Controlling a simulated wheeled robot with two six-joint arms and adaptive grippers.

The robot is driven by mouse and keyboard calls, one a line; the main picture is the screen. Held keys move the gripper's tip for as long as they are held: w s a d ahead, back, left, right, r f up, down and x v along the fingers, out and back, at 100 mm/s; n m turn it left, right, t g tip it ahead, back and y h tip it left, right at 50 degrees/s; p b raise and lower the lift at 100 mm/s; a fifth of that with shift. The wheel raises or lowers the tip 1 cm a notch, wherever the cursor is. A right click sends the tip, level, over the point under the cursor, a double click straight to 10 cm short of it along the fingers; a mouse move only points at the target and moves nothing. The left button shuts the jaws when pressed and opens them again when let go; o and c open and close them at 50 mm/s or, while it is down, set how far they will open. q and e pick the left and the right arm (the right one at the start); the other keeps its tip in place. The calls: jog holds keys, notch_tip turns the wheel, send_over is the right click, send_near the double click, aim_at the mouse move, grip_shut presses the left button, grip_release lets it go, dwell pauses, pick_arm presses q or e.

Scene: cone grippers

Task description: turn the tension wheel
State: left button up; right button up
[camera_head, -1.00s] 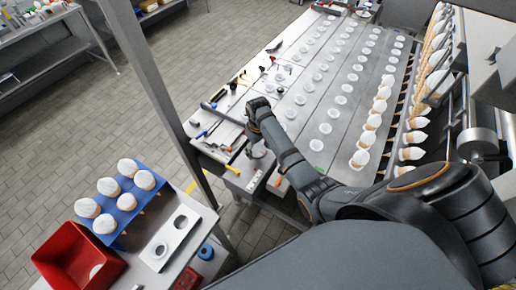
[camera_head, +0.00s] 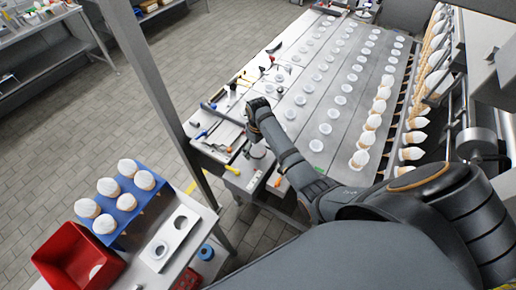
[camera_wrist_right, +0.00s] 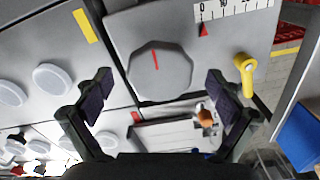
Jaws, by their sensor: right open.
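The tension wheel (camera_wrist_right: 160,70) is a grey, many-sided knob with a red line on its face. It sits on a grey panel in the right wrist view. My right gripper (camera_wrist_right: 157,82) is open, with one dark finger on each side of the wheel and visible gaps to it. A white number scale (camera_wrist_right: 235,10) with a red pointer (camera_wrist_right: 204,30) lies above right of the wheel. In the head view the right gripper (camera_head: 257,152) hangs low at the table's near corner, and the wheel cannot be made out there. My left gripper is not in view.
A yellow handle (camera_wrist_right: 244,75) stands close to the right finger. Tools, including a black-handled one (camera_head: 275,46), lie on the table's left edge. Rows of white discs and cones cover the table. A blue cone rack (camera_head: 122,208) and red bin (camera_head: 78,258) stand at lower left.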

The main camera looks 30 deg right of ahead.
aim_at(258, 151)
notch_tip(258, 151, up, 12)
dwell(0.5)
dwell(0.3)
